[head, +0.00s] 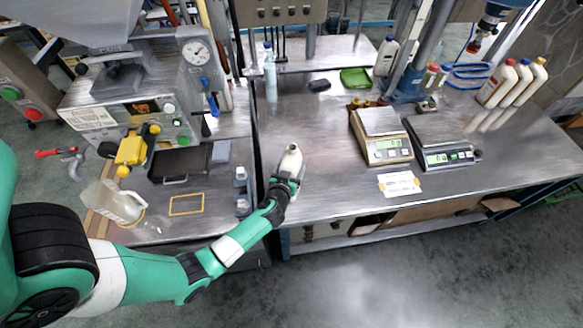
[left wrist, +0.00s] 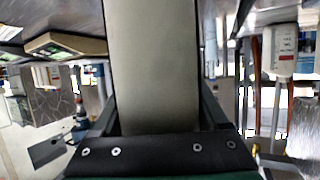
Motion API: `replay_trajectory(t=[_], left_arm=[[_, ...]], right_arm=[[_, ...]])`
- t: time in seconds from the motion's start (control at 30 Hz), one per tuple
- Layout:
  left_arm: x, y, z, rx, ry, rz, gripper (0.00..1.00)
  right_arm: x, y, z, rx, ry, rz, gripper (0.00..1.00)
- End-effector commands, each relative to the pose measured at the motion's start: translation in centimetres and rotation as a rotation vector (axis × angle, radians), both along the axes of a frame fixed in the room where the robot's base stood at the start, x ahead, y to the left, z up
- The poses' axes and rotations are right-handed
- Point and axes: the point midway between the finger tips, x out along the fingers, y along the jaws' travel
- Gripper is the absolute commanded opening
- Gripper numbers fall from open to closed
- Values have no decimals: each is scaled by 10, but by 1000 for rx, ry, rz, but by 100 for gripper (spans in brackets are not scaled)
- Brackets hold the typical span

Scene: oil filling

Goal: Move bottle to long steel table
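The pale cream bottle (head: 291,161) stands roughly upright near the left front corner of the long steel table (head: 330,190). My left gripper (head: 287,180) reaches in from the left and is shut around the bottle. In the left wrist view the bottle (left wrist: 155,65) fills the space between the two fingers (left wrist: 155,118). I cannot tell whether the bottle's base touches the tabletop. My right gripper is not in view.
Two scales (head: 380,137) (head: 437,142) and a white label card (head: 399,184) sit right of the bottle. Several white bottles (head: 515,82) stand at the far right. The filling machine (head: 140,90) and a white jug (head: 118,202) are at left. The table's middle is clear.

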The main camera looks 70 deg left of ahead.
Motion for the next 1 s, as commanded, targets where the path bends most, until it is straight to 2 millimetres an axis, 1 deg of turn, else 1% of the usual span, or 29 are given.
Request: replay_trajectory(t=[0.03, 0.1, 0.13, 0.37, 0.47, 0.57, 0.73, 0.9, 1.0], left_arm=[[0, 0, 0, -1, 1, 0, 86], [0, 0, 0, -1, 1, 0, 98], [0, 0, 0, -1, 1, 0, 100], [0, 0, 1, -1, -1, 0, 100], [-4, -5, 6, -1, 1, -2, 100], [-13, -18, 14, -1, 2, -4, 100], [-38, -49, 32, 0, 2, -6, 100], [-58, -75, 43, 1, 1, -5, 100], [-65, -83, 47, 1, 1, -3, 100]], right_arm=[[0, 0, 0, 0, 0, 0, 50], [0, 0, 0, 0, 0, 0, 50], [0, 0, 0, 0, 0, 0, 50], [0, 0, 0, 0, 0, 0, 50], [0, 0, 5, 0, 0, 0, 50], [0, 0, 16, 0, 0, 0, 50], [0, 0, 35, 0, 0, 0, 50], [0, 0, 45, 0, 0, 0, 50], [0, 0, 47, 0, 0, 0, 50]])
